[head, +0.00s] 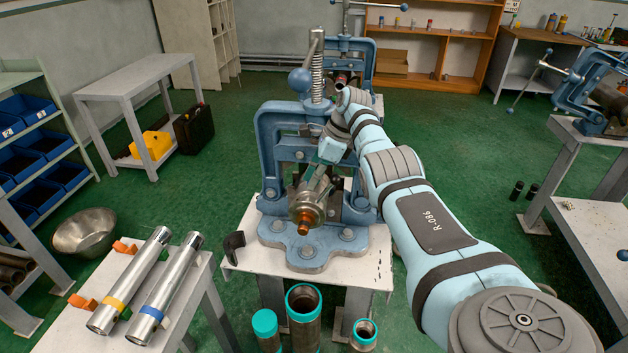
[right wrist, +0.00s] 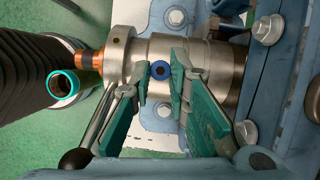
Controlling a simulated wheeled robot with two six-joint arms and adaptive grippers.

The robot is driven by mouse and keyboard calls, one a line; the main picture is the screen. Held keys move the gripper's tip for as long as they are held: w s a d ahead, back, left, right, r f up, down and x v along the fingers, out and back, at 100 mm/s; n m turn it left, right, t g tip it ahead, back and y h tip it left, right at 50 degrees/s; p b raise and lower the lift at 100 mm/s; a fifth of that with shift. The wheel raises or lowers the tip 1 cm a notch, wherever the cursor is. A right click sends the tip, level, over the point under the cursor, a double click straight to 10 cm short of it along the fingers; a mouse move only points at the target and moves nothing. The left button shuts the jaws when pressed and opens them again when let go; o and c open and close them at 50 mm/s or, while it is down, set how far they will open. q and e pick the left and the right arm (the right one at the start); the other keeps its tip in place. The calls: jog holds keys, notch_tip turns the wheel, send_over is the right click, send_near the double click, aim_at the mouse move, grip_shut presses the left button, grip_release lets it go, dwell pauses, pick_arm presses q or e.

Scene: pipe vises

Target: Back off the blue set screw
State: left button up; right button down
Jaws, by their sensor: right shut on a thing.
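The blue set screw (right wrist: 160,70) sits on the side of a silver cylindrical fitting (right wrist: 118,58). The fitting has a copper-coloured tip (right wrist: 89,59) and is held in the blue pipe vise (head: 268,140). It also shows in the head view (head: 306,208). My right gripper (right wrist: 161,74) has its green-padded fingers on either side of the screw, shut on it. In the head view my right gripper (head: 314,188) reaches the fitting from above and behind; the screw is hidden there. My left gripper is not in view.
The vise stands on a white-topped stand (head: 375,268). Pipes with teal ends (head: 304,315) stand in front of it. Two silver tubes (head: 130,280) lie on a bench at left. A metal bowl (head: 84,232) is on the green floor. Another vise (head: 592,92) stands at right.

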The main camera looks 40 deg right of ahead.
jog(key=c, duration=1.5)
grip_release()
jog(key=shift+c, duration=0.2)
jog(key=v, duration=1.2)
